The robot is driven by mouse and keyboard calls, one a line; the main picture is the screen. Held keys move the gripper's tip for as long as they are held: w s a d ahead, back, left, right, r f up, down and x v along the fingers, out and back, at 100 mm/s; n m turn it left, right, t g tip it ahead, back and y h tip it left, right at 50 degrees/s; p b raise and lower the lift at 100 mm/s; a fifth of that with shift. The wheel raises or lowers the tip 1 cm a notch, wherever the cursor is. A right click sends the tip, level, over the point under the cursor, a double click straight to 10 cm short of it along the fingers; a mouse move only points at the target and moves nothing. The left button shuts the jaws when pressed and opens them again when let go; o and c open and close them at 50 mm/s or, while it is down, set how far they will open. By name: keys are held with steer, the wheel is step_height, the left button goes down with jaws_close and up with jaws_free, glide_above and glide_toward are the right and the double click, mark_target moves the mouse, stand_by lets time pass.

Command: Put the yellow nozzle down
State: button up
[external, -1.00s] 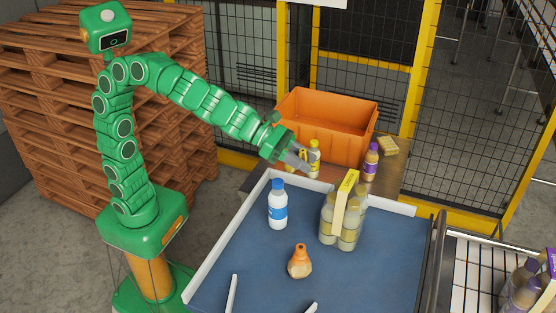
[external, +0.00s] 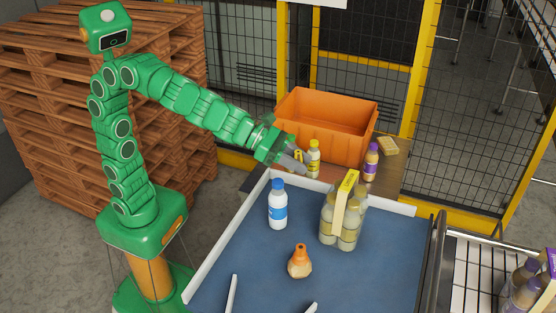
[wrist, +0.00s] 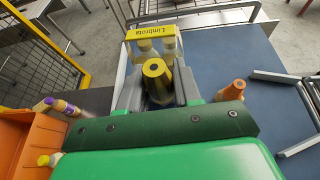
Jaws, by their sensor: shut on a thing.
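The yellow nozzle (wrist: 157,74) is a yellow cone with a dark hole in its tip. In the wrist view my gripper (wrist: 157,90) is shut on it, one grey finger on each side. In the external view my gripper (external: 297,163) is near the orange crate, beyond the far left corner of the blue tray, and the nozzle (external: 298,155) shows only as a small yellow patch at the fingers. I cannot tell whether the nozzle touches the surface below.
An orange crate (external: 320,135) stands behind, with a yellow-capped bottle (external: 313,160) and a purple bottle (external: 371,160) before it. The blue tray (external: 245,265) holds a blue-labelled bottle (external: 278,205), a bottle pack (external: 328,225) and an orange-topped piece (external: 300,262).

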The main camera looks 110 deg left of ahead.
steer(key=shift+s+d+f, duration=0.3)
steer(key=shift+s+d, duration=0.1)
steer(key=shift+d, duration=0.05)
steer(key=s+d+r+n+g+y, duration=0.1)
steer(key=s+d+n+g+y, duration=0.3)
steer(key=s, duration=0.6)
steer(key=s+d+r+n+g+y, duration=0.1)
steer(key=s+d+n+y, duration=0.5)
steer(key=s, duration=0.4)
glide_above(252, 256)
steer(key=f, duration=1.2)
steer(key=s+f, duration=0.1)
steer(key=f, duration=0.5)
steer(key=shift+a+f, duration=0.15)
steer(key=shift+w+f, duration=0.5)
steer(key=shift+f, duration=1.55)
steer(key=shift+f+g, duration=0.3)
steer(key=shift+f, duration=0.4)
